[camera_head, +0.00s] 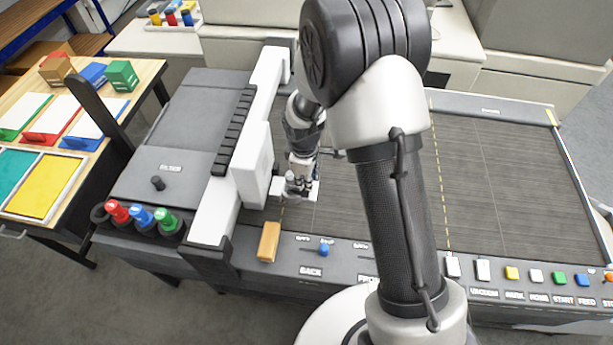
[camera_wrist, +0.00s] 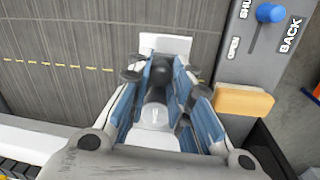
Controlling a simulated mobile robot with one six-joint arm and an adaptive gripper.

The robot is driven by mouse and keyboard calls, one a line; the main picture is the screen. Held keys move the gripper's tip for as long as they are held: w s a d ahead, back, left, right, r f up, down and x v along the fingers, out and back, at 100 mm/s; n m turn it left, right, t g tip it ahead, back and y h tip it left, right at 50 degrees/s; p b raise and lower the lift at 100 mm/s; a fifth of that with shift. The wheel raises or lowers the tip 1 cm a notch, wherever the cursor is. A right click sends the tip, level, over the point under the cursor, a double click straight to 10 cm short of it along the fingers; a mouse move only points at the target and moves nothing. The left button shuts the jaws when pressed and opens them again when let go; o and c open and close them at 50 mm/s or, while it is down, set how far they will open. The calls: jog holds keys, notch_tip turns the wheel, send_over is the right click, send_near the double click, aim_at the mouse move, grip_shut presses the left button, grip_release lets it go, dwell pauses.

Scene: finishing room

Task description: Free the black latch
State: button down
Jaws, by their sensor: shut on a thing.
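The black latch (camera_wrist: 157,87) shows in the wrist view as a dark rounded piece between my finger pads, above a white rounded body (camera_wrist: 155,116). My gripper (camera_wrist: 168,74) is shut on it, with the blue-padded fingers on either side. In the head view my gripper (camera_head: 302,178) points down beside the white carriage (camera_head: 252,165) of the gantry beam, low over the dark cutting bed (camera_head: 350,205). A pale plate (camera_wrist: 166,44) lies just past the fingertips. The fingers hide most of the latch, and I cannot tell its position.
An orange block (camera_head: 269,242) and a blue lever (camera_head: 324,249) marked BACK sit on the front rail. Red, blue and green-capped tools (camera_head: 140,216) stand at the beam's left. A row of buttons (camera_head: 510,272) lines the right front. The bed's right side is clear.

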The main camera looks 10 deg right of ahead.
jog(key=d, duration=0.2)
jog(key=s+d, duration=0.1)
jog(key=shift+d, duration=0.35)
jog(key=c, duration=1.9)
grip_release()
jog(key=o, duration=0.4)
jog(key=shift+s+d, duration=0.1)
jog(key=shift+d, duration=0.1)
jog(key=shift+o, duration=0.4)
jog(key=shift+a, duration=0.1)
jog(key=shift+r, duration=0.1)
notch_tip(320, 180, up, 12)
jog(key=s, duration=0.1)
jog(key=shift+a, duration=0.3)
